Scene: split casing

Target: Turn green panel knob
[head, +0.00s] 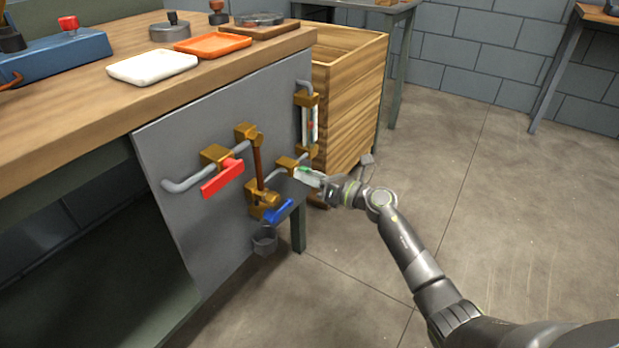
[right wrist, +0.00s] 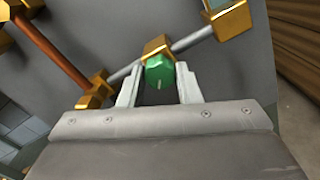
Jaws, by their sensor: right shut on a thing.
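The green knob (right wrist: 159,72) sits on a brass valve body (right wrist: 157,47) on the grey panel (head: 185,140). My right gripper (right wrist: 160,85) is shut on the green knob, with one pale finger on each side of it. In the head view my right gripper (head: 312,178) reaches the panel's lower right part, and only a bit of green shows at its fingertips. The left gripper is not in view.
The panel also carries a red lever (head: 222,179), a blue lever (head: 279,211), brass fittings and grey pipes. A small cup (head: 264,240) hangs below the blue lever. A wooden crate (head: 350,100) stands right behind the panel. The floor at right is clear.

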